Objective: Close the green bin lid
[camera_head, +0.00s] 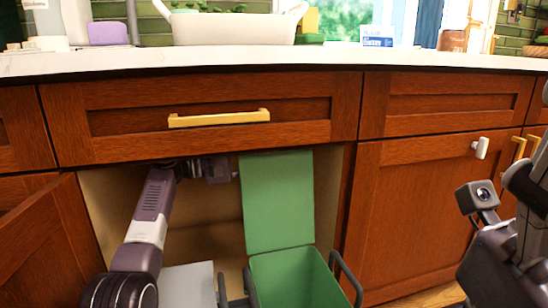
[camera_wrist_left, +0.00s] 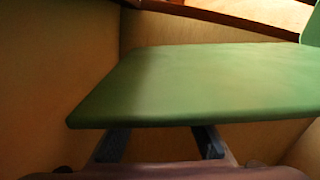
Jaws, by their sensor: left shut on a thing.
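The green bin lid (camera_head: 278,200) stands upright, raised behind the open green bin (camera_head: 298,280) inside the cabinet. In the left wrist view, the lid (camera_wrist_left: 210,85) spreads broad and flat ahead of the fingers. My left gripper (camera_head: 232,170) is at the lid's upper left edge, reaching in under the drawer. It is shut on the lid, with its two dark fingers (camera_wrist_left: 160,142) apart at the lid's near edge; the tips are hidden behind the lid. My right arm is at the right edge of the head view, and its finger state does not show.
A grey lid (camera_head: 188,284) sits left of the green bin. Dark handles (camera_head: 346,275) flank the bin. A wooden drawer with a gold handle (camera_head: 219,118) overhangs the opening. An open cabinet door (camera_head: 45,245) stands at left. The counter (camera_head: 120,62) above holds kitchen items.

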